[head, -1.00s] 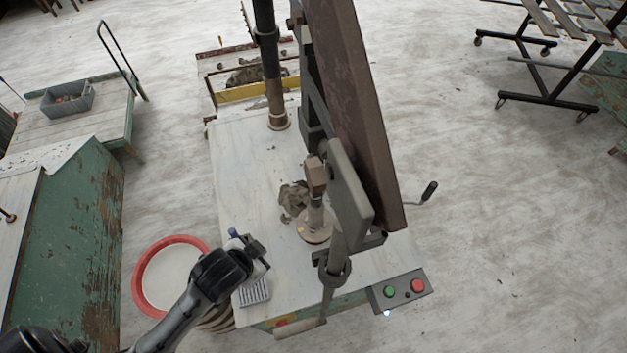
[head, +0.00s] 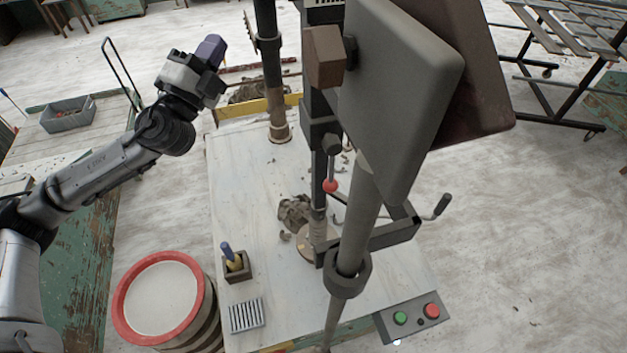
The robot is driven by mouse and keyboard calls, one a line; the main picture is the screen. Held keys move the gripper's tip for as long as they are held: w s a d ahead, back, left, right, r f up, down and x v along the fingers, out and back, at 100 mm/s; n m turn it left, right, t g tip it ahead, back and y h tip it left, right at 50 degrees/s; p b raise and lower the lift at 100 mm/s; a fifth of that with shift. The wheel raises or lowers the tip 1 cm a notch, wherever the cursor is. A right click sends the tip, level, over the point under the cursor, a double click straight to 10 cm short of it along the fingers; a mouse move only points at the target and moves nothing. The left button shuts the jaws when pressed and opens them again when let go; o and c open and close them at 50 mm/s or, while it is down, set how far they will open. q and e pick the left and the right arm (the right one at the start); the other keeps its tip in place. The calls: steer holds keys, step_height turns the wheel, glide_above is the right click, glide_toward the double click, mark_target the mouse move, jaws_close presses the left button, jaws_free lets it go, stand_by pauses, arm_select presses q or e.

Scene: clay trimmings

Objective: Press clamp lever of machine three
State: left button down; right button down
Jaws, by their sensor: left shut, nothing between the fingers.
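The machine stands on a white-topped bench (head: 240,180). Its long grey rod (head: 360,215) slopes down through a dark ring (head: 347,275) towards the bottom edge. A grey plate (head: 400,95) and a brown block (head: 323,57) are at the rod's top, high and close to the camera. A red-knobbed lever (head: 331,185) shows behind the rod. I cannot tell which part is the clamp lever, and no number shows. My left gripper (head: 209,50) is shut and empty, raised at the upper left, apart from the machine. My right gripper is not in view.
A control box with green and red buttons (head: 412,317) sits at the bench's front right. A small holder with a blue-handled tool (head: 236,265), a slotted grey block (head: 246,315) and clay scraps (head: 293,212) lie on the bench. A red-rimmed drum (head: 160,297) stands left of it.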

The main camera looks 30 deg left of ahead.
arm_select(q)
steer(key=s+d+f+m+g+h, duration=0.2)
steer(key=d+f+m+g+h, duration=0.2)
steer(key=f+g, duration=0.4)
steer(key=s+d+f+m+g+h, duration=0.3)
steer(key=d+f+m+g+h, duration=0.2)
steer(key=g, duration=0.5)
step_height(320, 180, down, 3)
steer(key=m+h, duration=0.2)
steer(key=shift+s+f+m, duration=0.15)
steer(key=shift+s+m, duration=0.15)
steer(key=shift+d, duration=0.1)
steer(key=p, duration=0.5)
glide_toward(325, 182)
steer(key=x, duration=0.6)
steer(key=shift+w+f, duration=0.15)
steer(key=shift+f, duration=0.05)
steer(key=shift+w+d+f, duration=0.2)
steer(key=shift+d+f, duration=0.2)
steer(key=shift+d, duration=0.1)
